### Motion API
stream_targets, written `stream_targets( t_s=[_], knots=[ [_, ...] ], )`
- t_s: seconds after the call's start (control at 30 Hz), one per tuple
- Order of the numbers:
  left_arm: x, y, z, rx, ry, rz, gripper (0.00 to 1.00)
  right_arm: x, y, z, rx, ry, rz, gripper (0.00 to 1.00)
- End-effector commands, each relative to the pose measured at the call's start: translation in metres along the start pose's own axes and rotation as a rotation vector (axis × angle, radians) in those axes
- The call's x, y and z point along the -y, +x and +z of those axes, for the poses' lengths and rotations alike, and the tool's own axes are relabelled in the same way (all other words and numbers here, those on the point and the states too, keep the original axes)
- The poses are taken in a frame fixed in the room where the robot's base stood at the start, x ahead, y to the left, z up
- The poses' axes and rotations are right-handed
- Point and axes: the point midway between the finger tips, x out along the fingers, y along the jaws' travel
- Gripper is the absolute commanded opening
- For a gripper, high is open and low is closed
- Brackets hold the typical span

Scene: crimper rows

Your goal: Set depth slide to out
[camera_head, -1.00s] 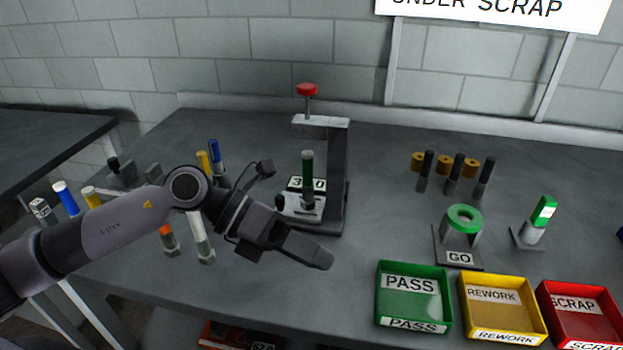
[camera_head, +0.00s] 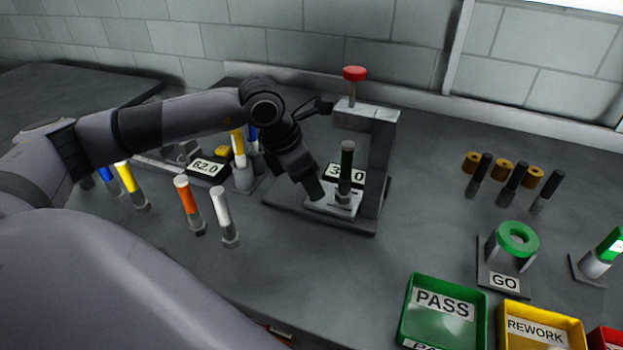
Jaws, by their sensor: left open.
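The press (camera_head: 381,165) has a dark upright, a light top arm and a red knob (camera_head: 355,73). A dark green-topped pin (camera_head: 346,165) stands upright on its light lower block (camera_head: 330,204). The pin partly covers a number plate (camera_head: 360,174) behind it. I cannot clearly make out which part is the depth slide. My left gripper (camera_head: 316,190) is open and points down at the left side of the lower block. Its fingers hide that side, and I cannot tell whether they touch it. My right gripper is not in view.
A fixture with a 62.0 plate (camera_head: 208,168) and several colored pins stand left of the press, partly under my left arm. A GO gauge with a green ring (camera_head: 518,238), green PASS tray (camera_head: 408,316) and yellow REWORK tray (camera_head: 501,330) are at right.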

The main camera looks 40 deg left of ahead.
Motion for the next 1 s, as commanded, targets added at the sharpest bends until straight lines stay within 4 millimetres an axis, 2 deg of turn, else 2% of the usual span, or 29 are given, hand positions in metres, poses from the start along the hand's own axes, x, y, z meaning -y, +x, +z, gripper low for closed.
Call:
stream_targets(
  t_s=[0.13, 0.37, 0.4, 0.53, 0.57, 0.77, 1.0],
  knots=[
    [0.000, 0.010, 0.000, 0.001, 0.000, 0.000, 0.47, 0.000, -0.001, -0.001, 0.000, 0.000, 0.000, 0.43],
    [0.000, 0.011, 0.000, 0.001, 0.000, -0.001, 0.47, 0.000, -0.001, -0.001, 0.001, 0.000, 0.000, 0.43],
    [0.000, 0.011, 0.000, 0.001, 0.000, -0.001, 0.44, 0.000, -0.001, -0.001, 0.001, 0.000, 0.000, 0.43],
    [0.000, 0.011, 0.000, 0.001, 0.000, -0.001, 0.02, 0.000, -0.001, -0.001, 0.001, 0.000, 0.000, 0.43],
    [0.000, 0.011, 0.000, 0.001, 0.000, -0.001, 0.00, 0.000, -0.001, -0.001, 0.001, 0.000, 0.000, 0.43],
    [-0.002, 0.011, -0.002, 0.000, -0.001, 0.000, 0.00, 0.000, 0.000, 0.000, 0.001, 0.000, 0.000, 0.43],
    [-0.021, 0.006, -0.020, -0.002, -0.004, 0.001, 0.00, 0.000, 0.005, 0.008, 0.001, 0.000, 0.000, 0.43]
  ],
)
